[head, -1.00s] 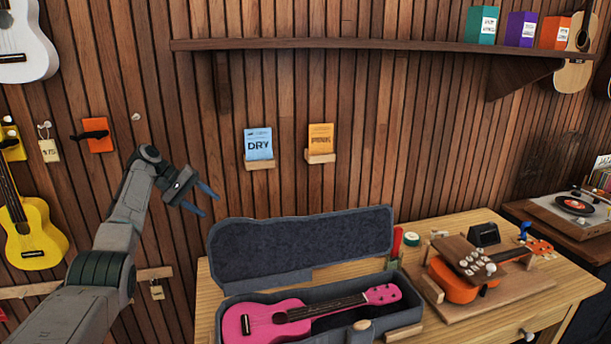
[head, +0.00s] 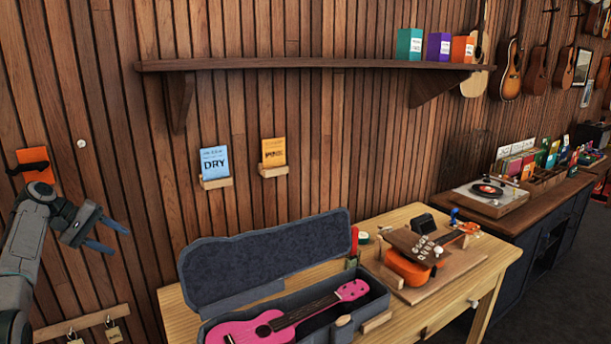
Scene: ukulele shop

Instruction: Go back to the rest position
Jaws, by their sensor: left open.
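My left gripper (head: 113,237) is at the left of the head view, in front of the slatted wall. Its two blue fingers are apart with nothing between them. It is left of the open ukulele case and touches nothing that I can see. The dark grey case (head: 254,262) lies on the wooden workbench with its lid up, and a pink ukulele (head: 262,327) lies in it. My right gripper does not show.
The workbench (head: 455,273) also bears an orange ukulele (head: 406,268) on a wooden board. A wall shelf (head: 300,64) holds three boxes. A blue DRY card (head: 214,161) and an orange card (head: 273,152) sit in wall holders. A turntable (head: 490,195) stands on a dark cabinet at right.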

